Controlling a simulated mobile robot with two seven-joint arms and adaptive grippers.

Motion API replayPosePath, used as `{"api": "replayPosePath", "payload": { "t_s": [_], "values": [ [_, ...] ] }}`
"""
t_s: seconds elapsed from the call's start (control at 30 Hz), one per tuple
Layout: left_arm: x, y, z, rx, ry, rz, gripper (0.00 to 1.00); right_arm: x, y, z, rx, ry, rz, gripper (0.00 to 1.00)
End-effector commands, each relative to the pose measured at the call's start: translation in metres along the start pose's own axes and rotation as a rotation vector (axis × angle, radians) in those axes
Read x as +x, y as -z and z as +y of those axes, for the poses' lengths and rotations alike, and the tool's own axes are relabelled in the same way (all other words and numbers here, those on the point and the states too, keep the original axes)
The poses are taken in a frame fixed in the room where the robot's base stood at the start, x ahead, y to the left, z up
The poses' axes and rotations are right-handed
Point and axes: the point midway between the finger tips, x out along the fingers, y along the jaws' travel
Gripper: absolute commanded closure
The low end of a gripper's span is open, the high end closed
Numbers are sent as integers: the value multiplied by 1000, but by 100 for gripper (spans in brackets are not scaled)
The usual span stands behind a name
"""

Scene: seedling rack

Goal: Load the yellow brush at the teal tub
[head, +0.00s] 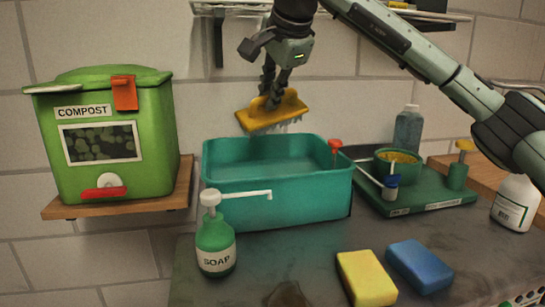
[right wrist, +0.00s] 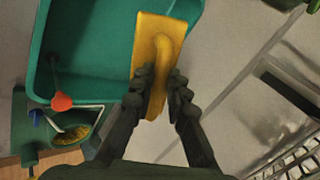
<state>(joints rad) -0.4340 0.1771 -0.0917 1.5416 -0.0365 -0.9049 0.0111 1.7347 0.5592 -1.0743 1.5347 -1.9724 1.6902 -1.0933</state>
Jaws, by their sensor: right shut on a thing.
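The yellow brush (head: 272,112) hangs bristles down in the air above the back left part of the teal tub (head: 290,193). Thin pale streaks show below its bristles. My right gripper (head: 268,97) is shut on the brush's handle from above. In the right wrist view the brush (right wrist: 157,60) sits between the fingers of the gripper (right wrist: 158,98), with the tub (right wrist: 42,60) beneath and to the left. The inside bottom of the tub is hidden in the head view by its front wall. My left gripper is not in view.
A green compost bin (head: 120,140) stands on a wooden shelf at left. A soap bottle (head: 215,245) with a long spout stands before the tub. A yellow sponge (head: 366,278) and a blue sponge (head: 419,266) lie front right. A green tray (head: 420,200) with a bowl is right of the tub.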

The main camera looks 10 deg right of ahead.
Motion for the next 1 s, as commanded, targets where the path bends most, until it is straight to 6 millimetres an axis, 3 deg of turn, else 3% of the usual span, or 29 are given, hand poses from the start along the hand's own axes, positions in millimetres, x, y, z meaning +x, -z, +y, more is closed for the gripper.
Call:
{"api": "replayPosePath", "payload": {
  "t_s": [0.27,0.63,1.0],
  "values": [
    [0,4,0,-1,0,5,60,-5,1,-4,0,2,0,100],
    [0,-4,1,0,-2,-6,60,-30,6,-24,1,2,0,100],
    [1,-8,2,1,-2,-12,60,-31,7,-25,0,1,0,100]
  ]
}}
